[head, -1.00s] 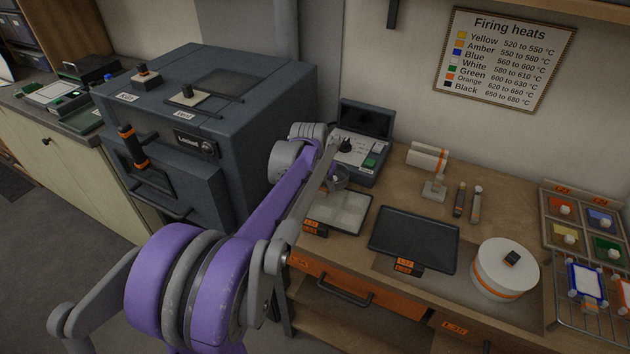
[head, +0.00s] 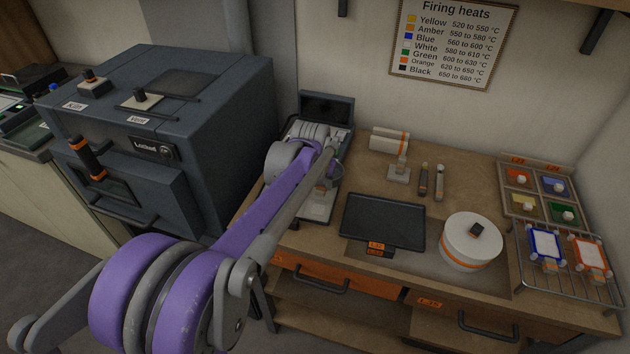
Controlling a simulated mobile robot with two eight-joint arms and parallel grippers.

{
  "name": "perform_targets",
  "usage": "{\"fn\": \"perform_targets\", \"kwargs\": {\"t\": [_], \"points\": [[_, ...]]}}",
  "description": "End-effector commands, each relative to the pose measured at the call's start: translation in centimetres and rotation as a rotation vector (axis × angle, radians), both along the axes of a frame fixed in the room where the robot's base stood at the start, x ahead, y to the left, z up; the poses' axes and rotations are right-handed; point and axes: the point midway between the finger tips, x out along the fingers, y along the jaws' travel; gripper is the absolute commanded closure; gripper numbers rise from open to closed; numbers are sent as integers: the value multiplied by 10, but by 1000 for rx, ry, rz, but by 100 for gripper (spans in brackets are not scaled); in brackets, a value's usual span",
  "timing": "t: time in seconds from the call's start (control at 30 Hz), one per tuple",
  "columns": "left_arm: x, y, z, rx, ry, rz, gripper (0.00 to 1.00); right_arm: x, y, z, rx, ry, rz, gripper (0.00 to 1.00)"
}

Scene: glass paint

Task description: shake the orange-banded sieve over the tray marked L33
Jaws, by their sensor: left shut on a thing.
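The tags are too small to read surely, so I cannot tell which tray is L33. My right gripper is not in view.
A white round pot with an orange band (head: 471,240) stands right of the black tray. A control box (head: 327,108) is behind the gripper. The kiln (head: 163,140) stands left; a wire rack (head: 569,265) is far right.

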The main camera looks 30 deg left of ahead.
Motion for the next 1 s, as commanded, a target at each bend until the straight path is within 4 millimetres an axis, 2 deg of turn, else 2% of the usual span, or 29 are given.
{"fn": "perform_targets", "kwargs": {"t": [0.47, 1.0], "points": [[1, -2, 2, 0, -1, 0, 100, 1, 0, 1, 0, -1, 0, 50], [2, -2, 51, 1, -3, 0, 100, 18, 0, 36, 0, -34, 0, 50]]}}
